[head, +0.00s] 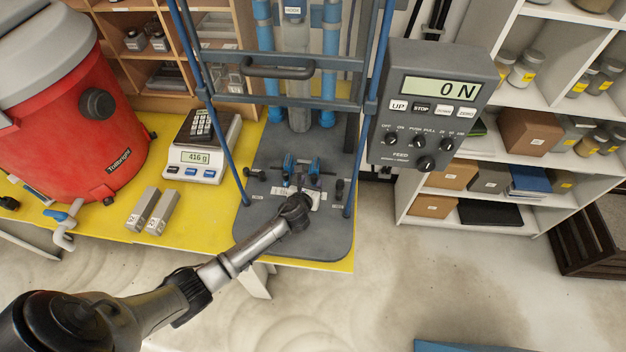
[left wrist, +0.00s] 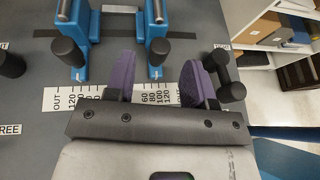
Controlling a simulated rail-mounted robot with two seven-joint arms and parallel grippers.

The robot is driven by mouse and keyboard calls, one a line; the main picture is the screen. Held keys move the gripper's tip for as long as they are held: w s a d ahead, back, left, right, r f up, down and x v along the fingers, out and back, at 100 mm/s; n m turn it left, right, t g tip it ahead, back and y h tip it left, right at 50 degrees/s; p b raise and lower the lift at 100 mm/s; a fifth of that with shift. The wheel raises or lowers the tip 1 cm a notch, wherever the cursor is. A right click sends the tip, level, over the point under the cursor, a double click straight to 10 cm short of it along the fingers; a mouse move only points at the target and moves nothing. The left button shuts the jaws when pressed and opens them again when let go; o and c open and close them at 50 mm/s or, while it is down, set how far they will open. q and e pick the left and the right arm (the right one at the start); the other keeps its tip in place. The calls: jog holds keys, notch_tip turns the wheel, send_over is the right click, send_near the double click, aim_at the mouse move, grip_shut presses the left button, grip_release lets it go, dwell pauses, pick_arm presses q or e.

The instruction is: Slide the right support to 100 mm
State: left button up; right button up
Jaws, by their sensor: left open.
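The right support (left wrist: 156,25) is a blue block with a black knob, on the dark machine base. My right gripper is not in view.
Black levers stand beyond both scales, the right one (left wrist: 226,78) close to my right finger. Blue guard bars with a handle (head: 278,72) rise around the base. A control box (head: 432,105) reads 0 N. A scale (head: 203,155) and grey blocks (head: 152,210) lie left.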

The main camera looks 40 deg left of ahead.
aim_at(313, 179)
pick_arm(q)
jog(key=shift+b+x, duration=0.3)
jog(key=shift+x, duration=1.5)
grip_shut()
